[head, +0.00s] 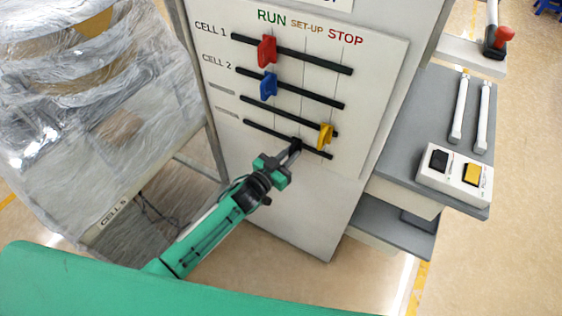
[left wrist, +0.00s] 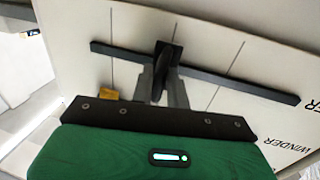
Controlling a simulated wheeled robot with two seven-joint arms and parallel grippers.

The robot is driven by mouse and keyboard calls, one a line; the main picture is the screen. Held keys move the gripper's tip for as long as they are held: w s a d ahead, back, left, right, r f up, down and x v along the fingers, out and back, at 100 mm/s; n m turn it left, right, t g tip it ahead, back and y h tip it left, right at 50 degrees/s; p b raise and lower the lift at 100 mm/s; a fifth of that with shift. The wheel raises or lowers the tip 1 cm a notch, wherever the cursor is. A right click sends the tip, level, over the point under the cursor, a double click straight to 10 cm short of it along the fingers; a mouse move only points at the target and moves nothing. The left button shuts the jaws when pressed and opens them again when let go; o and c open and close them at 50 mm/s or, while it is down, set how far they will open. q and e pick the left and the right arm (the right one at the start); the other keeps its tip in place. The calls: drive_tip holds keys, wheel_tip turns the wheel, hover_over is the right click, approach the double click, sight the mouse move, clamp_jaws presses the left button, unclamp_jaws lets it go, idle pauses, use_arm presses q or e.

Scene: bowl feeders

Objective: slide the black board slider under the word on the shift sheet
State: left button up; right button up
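The black board slider (head: 296,144) is on the lowest slot of the white board (head: 300,215), near the middle of that slot and roughly below SET-UP. My left gripper (head: 294,150) is at it. In the left wrist view, the black slider (left wrist: 166,60) stands between the two grey fingers (left wrist: 162,88), which lie close against both its sides. The board's column words are RUN, SET-UP and STOP. The shift sheet cannot be read; only a cut-off printed edge shows at the top of the head view. My right gripper is not in view.
Red (head: 267,50), blue (head: 268,84) and yellow (head: 325,137) sliders sit on the slots above; the yellow one is close to my left gripper. A wrapped machine (head: 70,110) stands left. A grey bench with a switch box (head: 455,176) stands right.

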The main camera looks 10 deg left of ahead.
use_arm(q)
drive_tip(key=b+v, duration=0.3)
drive_tip(key=v, duration=1)
drive_tip(key=shift+s+a, duration=0.15)
drive_tip(key=shift+s, duration=0.1)
drive_tip(key=s+a+f+n+g+y, duration=0.1)
drive_tip(key=s+a+f+g+y, duration=0.2)
drive_tip(key=f, duration=0.8)
drive_tip(key=s+a+f+n+g+y, duration=0.1)
drive_tip(key=s+a+f+y, duration=0.2)
drive_tip(key=f, duration=0.9)
drive_tip(key=s+a+f+n+g+y, duration=0.1)
drive_tip(key=s+a+f+g, duration=0.3)
drive_tip(key=f, duration=0.7)
drive_tip(key=s+a+f+g+y, duration=0.2)
drive_tip(key=s+a+f, duration=0.1)
drive_tip(key=s+f, duration=0.95)
drive_tip(key=s+f+g, duration=0.2)
drive_tip(key=s+f, duration=0.1)
drive_tip(key=s, duration=0.7)
drive_tip(key=s+f+g, duration=0.2)
drive_tip(key=s+f, duration=0.2)
drive_tip(key=s, duration=0.6)
drive_tip(key=shift+s+d+f+n, duration=0.25)
drive_tip(key=shift+s+d+n, duration=0.05)
drive_tip(key=shift+d+n, duration=0.15)
